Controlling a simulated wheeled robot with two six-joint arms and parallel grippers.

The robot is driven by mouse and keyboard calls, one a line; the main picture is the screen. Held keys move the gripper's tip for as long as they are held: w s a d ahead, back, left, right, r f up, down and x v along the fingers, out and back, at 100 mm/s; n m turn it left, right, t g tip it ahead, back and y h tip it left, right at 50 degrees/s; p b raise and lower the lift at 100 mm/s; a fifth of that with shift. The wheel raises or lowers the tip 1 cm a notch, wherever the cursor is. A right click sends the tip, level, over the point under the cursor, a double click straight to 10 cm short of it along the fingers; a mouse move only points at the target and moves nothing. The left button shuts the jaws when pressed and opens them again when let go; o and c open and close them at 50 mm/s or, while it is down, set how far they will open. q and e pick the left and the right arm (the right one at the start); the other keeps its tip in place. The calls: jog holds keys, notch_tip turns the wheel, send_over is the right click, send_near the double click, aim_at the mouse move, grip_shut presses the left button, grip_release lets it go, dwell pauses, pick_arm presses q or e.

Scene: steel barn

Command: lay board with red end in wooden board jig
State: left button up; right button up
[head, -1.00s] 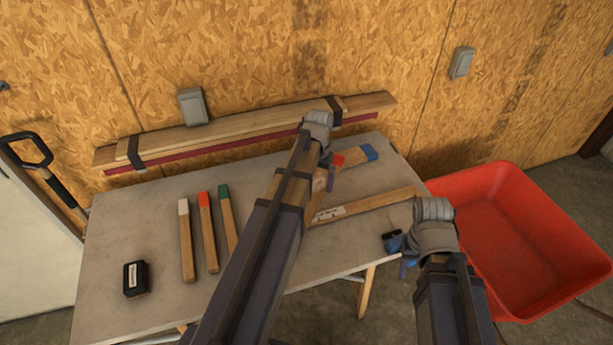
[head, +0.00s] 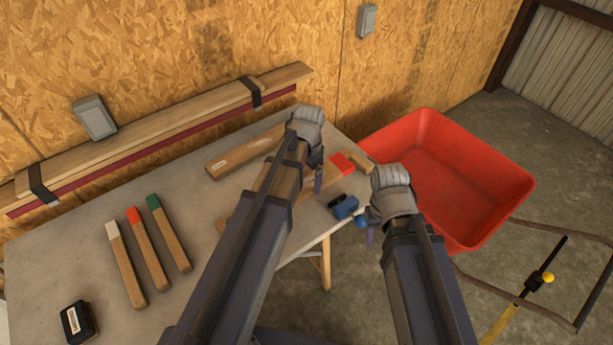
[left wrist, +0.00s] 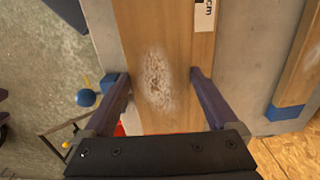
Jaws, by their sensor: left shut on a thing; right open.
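The board with the red end (head: 343,163) is in my left gripper (head: 318,172), which is shut across it; the red end sticks out to the right, low over the table. In the left wrist view its bare wood (left wrist: 165,60), with a pale rough patch, lies between the two fingers (left wrist: 160,88). A plain wooden piece, apparently the jig (head: 359,163), shows just past the red end; most of it is hidden by the board and my arm. I cannot tell whether the board touches it. My right gripper (head: 370,235) is open and empty beyond the table's front edge.
A wide board (head: 240,156) lies behind; its blue end (left wrist: 286,112) shows in the left wrist view. White-, orange- and green-ended boards (head: 147,252) and a black box (head: 78,322) lie left. A red tub (head: 450,170) stands right.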

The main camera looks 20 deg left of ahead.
pick_arm(q)
jog(key=b, duration=0.7)
send_over(308, 201)
jog(key=shift+f, duration=3.35)
jog(key=shift+f+b, duration=0.35)
jog(key=shift+f, duration=0.3)
jog(key=o, duration=1.4)
jog(key=shift+r, duration=0.1)
jog(key=shift+o, duration=0.2)
jog(key=shift+r, duration=0.15)
notch_tip(308, 201, up, 8)
jog(key=p, duration=0.8)
jog(key=shift+f, duration=0.25)
